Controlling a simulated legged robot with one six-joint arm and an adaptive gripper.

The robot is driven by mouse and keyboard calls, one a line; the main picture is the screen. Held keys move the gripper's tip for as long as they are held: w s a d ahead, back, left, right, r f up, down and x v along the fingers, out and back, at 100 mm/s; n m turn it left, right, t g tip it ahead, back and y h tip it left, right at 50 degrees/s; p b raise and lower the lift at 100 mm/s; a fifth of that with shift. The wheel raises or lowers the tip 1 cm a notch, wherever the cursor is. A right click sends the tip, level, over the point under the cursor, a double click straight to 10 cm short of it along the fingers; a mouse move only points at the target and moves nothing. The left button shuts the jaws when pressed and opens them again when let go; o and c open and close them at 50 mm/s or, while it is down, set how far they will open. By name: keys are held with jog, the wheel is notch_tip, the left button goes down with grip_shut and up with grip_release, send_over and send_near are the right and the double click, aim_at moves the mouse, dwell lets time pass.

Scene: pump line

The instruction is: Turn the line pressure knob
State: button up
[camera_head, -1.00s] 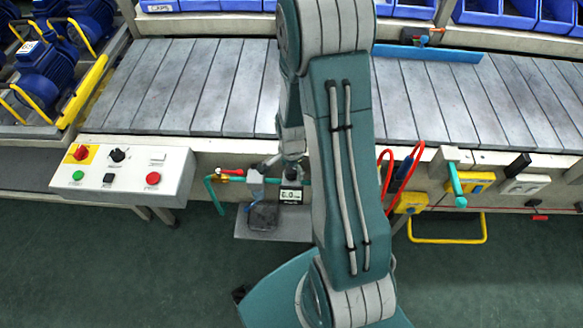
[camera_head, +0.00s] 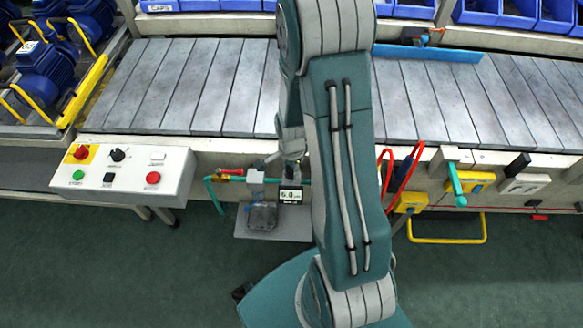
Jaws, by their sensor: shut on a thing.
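The line pressure knob is mostly hidden by my gripper (camera_head: 292,168), on the teal pipe line (camera_head: 304,182) below the conveyor's front edge. My gripper reaches down at the line just above the small display and is shut on the knob. Its fingers are small and partly covered by my arm. The small display (camera_head: 290,195) just below reads what looks like 6.0. A red-handled valve (camera_head: 231,172) sits on the line to the left, with a light grey block (camera_head: 257,177) between it and my gripper.
A dark block (camera_head: 262,216) sits on a grey plate (camera_head: 240,228) under the line. A control box (camera_head: 130,190) with buttons stands left. Red tubing (camera_head: 405,180), yellow boxes (camera_head: 411,202) and a teal-handled valve (camera_head: 456,182) are right.

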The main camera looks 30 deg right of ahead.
jog(key=o, duration=1.2)
jog(key=shift+w, duration=0.1)
jog(key=shift+c, duration=0.2)
notch_tip(320, 180, up, 12)
jog(key=shift+f, duration=0.1)
jog(key=s+a+r+n+t, duration=0.2)
jog(key=s+a+r+n, duration=0.1)
jog(key=r, duration=0.4)
jog(key=s+a+r+n+t, duration=0.1)
jog(key=s+a+r+n, duration=0.3)
jog(key=r+n, duration=0.3)
jog(key=s+a+r+n+t, duration=0.2)
jog(key=s+a+r+n, duration=0.2)
jog(key=r+n, duration=0.3)
jog(key=shift+s+r+t, duration=0.15)
jog(key=shift+s+t, duration=0.15)
jog(key=shift+s, duration=0.6)
